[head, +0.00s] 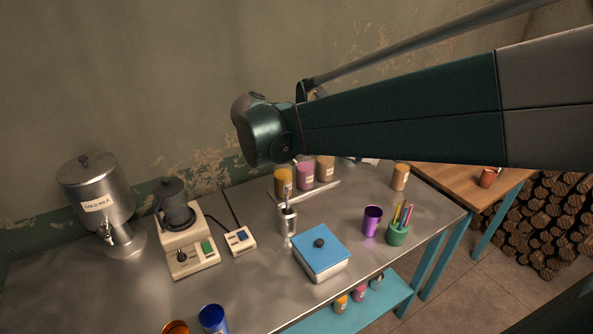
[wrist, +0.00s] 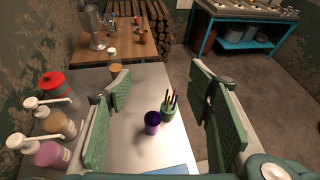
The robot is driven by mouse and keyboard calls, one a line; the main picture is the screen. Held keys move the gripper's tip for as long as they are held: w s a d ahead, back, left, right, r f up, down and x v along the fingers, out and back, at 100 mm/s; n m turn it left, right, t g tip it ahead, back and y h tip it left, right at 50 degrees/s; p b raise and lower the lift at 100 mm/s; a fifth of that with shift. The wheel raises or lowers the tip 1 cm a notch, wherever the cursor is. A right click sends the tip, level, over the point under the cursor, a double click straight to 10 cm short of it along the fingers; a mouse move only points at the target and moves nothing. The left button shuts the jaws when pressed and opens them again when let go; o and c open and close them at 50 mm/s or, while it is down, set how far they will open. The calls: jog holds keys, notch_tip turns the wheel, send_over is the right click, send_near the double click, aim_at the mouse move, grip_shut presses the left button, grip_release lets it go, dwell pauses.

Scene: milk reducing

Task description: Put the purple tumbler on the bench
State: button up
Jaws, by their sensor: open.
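The purple tumbler (head: 372,221) stands upright on the grey metal-topped bench (head: 345,205), just left of a green pen cup. In the wrist view the purple tumbler (wrist: 152,122) shows its open top and lies between the lines of my two fingers. My gripper (wrist: 160,82) is open and empty, its green-padded fingers wide apart above the metal top. The tumbler is apart from both fingers. In the head view my arm hides the gripper's fingers.
The green pen cup (head: 398,233) with pencils stands close beside the tumbler. A blue-lidded box (head: 320,252) is in front. Pump bottles (wrist: 52,153) line the wall side.

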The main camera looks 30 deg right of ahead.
send_near(365, 217)
jog(key=x, duration=0.4)
jog(key=shift+s+a, duration=0.15)
jog(key=shift+a, duration=0.2)
jog(key=shift+d+f, duration=0.1)
jog(key=shift+s+d+f+h+b, duration=0.15)
jog(key=shift+d+f, duration=0.05)
jog(key=shift+d, duration=0.35)
jog(key=shift+s+d+f+h+b, duration=0.15)
jog(key=shift+d+f, duration=0.1)
jog(key=shift+d, duration=0.3)
jog(key=shift+d, duration=0.15)
jog(key=shift+b+x, duration=0.8)
jog(key=shift+x, duration=1.7)
jog(key=shift+w, duration=0.15)
jog(key=c, duration=1)
